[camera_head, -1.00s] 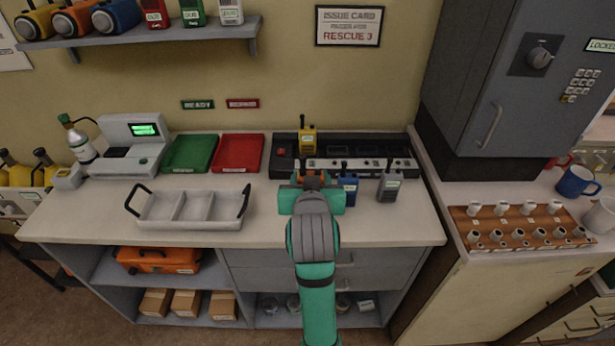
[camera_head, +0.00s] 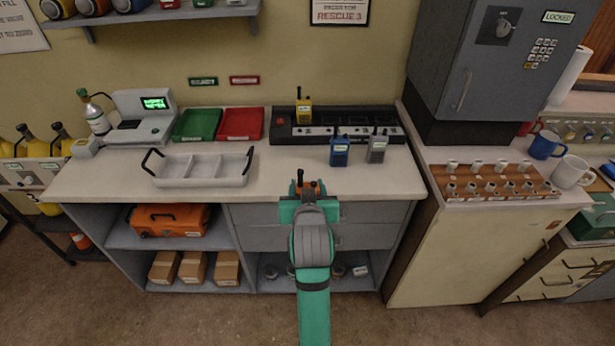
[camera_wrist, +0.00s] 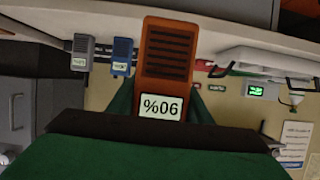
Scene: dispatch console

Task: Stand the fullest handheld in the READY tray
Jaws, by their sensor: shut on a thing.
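My gripper (camera_head: 308,194) is shut on an orange handheld (camera_head: 313,186), held upright in front of the counter's front edge. In the wrist view the orange handheld (camera_wrist: 166,52) appears upside down, and its label reads 90% when turned round. A yellow handheld (camera_head: 304,114) stands in the dark charger bank (camera_head: 355,133). A blue handheld (camera_head: 340,152) and a grey handheld (camera_head: 377,149) stand in front of the bank. Their labels are too small to read. The green tray (camera_head: 196,125) lies at the back, below the green READY sign (camera_head: 203,81), and looks empty.
A red tray (camera_head: 240,125) adjoins the green one. A white divided carrier (camera_head: 202,170) with dark handles stands in front of them. A tester with a green screen (camera_head: 154,103) is to the left. The counter (camera_head: 285,170) is bare right of the carrier.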

